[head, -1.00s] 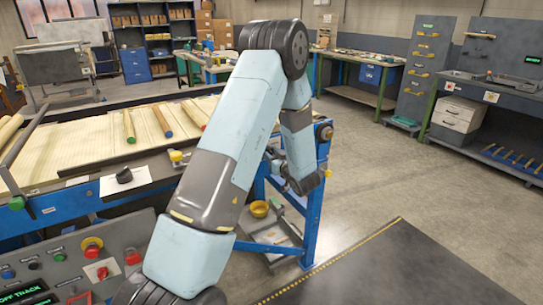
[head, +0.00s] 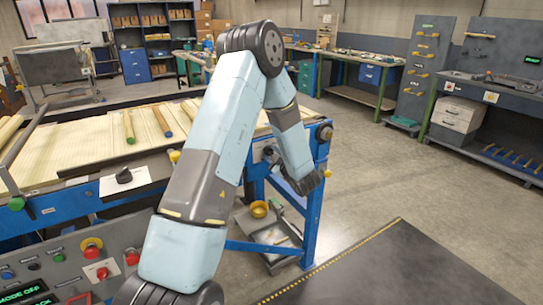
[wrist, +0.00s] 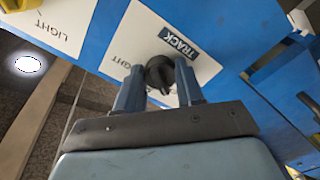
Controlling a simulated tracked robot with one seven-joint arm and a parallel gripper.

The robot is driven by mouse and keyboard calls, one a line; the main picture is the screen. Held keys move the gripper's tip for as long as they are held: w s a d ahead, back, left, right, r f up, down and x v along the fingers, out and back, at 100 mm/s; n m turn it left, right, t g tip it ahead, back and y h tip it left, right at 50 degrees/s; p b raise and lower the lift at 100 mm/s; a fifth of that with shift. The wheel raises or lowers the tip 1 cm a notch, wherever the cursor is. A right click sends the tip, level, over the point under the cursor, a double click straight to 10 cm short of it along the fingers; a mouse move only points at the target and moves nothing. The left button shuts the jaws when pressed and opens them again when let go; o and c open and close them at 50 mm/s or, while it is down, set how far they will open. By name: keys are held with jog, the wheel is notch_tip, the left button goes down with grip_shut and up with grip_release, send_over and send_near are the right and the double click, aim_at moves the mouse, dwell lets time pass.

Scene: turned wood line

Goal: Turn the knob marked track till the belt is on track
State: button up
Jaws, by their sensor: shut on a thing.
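The knob marked track (wrist: 160,73) is black and sits on a white plate lettered TRACK on a blue panel in the wrist view. My gripper (wrist: 158,82) has its two blue fingers on either side of the knob and is shut on it. In the head view the fingers and this knob cannot be made out behind my arm. The belt (head: 75,140) is pale and slatted, with several turned wood pieces lying on it. A dark display (head: 25,293) at the lower left reads MODE OFF, with a cut-off line ending in CK below.
A control panel (head: 60,250) with red and other coloured buttons stands at the lower left. Another black knob (head: 124,175) sits on a white plate by the belt. A yellow bowl (head: 259,209) is under the blue frame. The floor (head: 365,170) at the right is clear.

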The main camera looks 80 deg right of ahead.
jog(key=shift+w+a+f, duration=0.1)
dwell(0.5)
jog(key=o, duration=1)
jog(key=shift+o, duration=0.2)
jog(key=v, duration=1.3)
jog(key=shift+s+a, duration=0.25)
jog(key=shift+s, duration=0.05)
